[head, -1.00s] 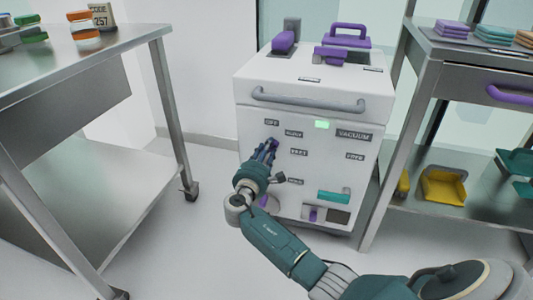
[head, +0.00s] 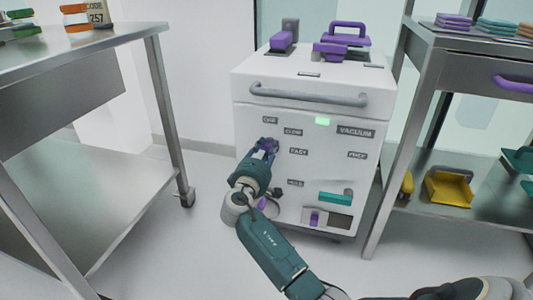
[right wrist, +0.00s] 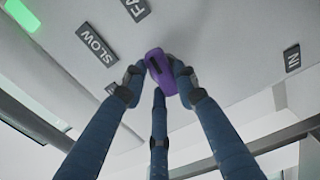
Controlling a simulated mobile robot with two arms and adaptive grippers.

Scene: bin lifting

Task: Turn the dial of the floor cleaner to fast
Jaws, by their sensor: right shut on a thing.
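The floor cleaner (head: 313,172) is a white cabinet with a VACUUM label and a lit green patch on its front. Its purple dial (head: 264,147) is on the left of the front, near the labels OFF, SLOW (head: 292,132) and FAST (head: 299,151). My right gripper (head: 265,146) is shut on the dial. In the right wrist view its fingers surround the dial (right wrist: 158,70), whose black mark lies toward its upper end. That end tilts up and slightly left, roughly toward the FAST label (right wrist: 135,8). The exact setting cannot be told. My left gripper is out of view.
A steel table (head: 80,90) stands at the left and a steel shelf unit (head: 415,90) at the right, close to the cleaner. A grey handle (head: 308,97) crosses the cleaner's front above the labels. The floor between the left table and cleaner is clear.

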